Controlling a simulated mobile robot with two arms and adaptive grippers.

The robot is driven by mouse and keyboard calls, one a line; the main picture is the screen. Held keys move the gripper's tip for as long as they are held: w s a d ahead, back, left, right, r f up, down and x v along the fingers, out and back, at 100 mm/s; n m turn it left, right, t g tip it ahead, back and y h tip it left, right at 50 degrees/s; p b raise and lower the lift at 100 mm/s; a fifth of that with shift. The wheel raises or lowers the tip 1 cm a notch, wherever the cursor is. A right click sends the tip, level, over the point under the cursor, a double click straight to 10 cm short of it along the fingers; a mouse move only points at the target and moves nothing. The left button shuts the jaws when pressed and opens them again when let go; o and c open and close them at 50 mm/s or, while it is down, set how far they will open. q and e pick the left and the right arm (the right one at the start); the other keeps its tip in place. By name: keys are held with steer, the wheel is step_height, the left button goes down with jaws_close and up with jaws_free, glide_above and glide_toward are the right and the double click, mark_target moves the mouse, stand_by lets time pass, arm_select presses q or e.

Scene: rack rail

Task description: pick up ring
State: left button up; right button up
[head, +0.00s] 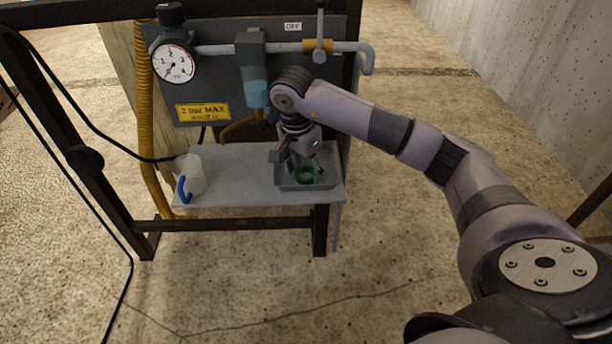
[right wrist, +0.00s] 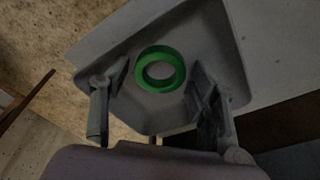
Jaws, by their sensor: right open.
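A green ring (head: 305,174) lies flat in a grey tray (head: 325,180) on the shelf. In the right wrist view the ring (right wrist: 160,69) rests on the bare floor of the tray (right wrist: 195,28), beyond and between my fingertips. My right gripper (head: 302,162) is above the tray, pointing down. It is open and empty, with its two fingers (right wrist: 158,85) apart on either side of the ring in that view. I cannot tell the exact height of the fingertips above the ring. My left gripper is not in view.
The pale shelf (head: 240,170) holds a white mug-like container (head: 191,174) with a blue handle at its left. A panel behind carries a pressure gauge (head: 174,63), a pipe with a lever (head: 319,50) and a yellow sign (head: 203,112). A yellow hose (head: 146,110) hangs at left.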

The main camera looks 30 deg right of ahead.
steer(key=shift+c, duration=0.5)
steer(key=c, duration=0.8)
steer(key=shift+c, duration=0.2)
